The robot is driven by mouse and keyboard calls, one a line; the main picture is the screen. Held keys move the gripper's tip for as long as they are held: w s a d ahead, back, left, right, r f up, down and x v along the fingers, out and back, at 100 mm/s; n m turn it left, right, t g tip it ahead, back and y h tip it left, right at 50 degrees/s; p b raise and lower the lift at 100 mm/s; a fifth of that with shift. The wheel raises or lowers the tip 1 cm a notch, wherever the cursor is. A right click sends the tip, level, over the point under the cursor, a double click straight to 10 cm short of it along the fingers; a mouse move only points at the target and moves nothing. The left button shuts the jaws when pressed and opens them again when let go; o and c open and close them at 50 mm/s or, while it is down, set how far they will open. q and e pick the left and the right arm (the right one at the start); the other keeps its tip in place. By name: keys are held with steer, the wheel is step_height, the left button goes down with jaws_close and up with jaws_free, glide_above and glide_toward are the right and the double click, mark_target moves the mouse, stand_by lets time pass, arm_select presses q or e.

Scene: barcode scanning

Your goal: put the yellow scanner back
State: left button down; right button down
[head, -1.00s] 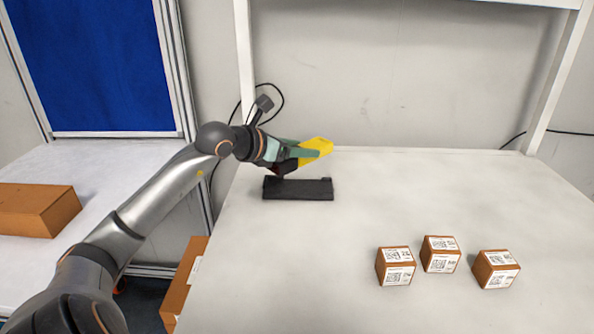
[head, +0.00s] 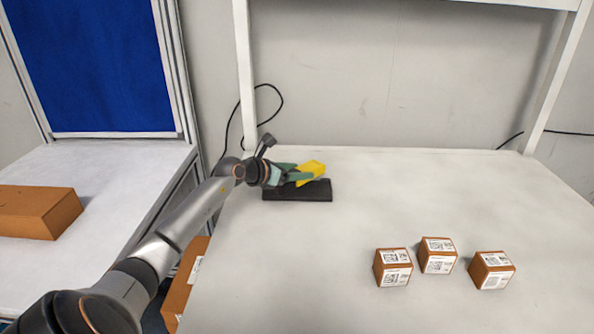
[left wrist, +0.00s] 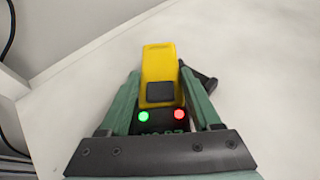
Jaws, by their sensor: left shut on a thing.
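The yellow scanner (head: 311,168) is held in my left gripper (head: 298,174) just above a flat black stand base (head: 300,193) on the white table. In the head view I cannot tell whether the scanner touches the stand. In the left wrist view the scanner (left wrist: 159,70) lies between the two green fingers of my left gripper (left wrist: 162,98), with a green and a red light near it. A dark piece of the stand (left wrist: 205,80) shows beside the right finger. My right gripper is not in view.
Three small brown boxes with printed labels stand on the right of the white table (head: 500,190): left box (head: 393,267), middle box (head: 437,255), right box (head: 491,270). A larger brown box (head: 40,212) lies on the left table. A black cable (head: 270,87) hangs at the back wall.

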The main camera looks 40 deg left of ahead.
arm_select(q)
steer(key=shift+r, duration=0.1)
steer(key=shift+f+b, duration=0.45)
steer(key=shift+f, duration=0.2)
steer(key=shift+c, duration=0.4)
jaws_free()
steer(key=shift+r+p, duration=0.55)
steer(key=shift+r, duration=0.15)
steer(key=shift+s, duration=0.3)
steer(key=d+b+v, duration=0.1)
steer(key=v, duration=1)
steer(key=shift+s+a, duration=0.2)
steer(key=shift+a, duration=0.3)
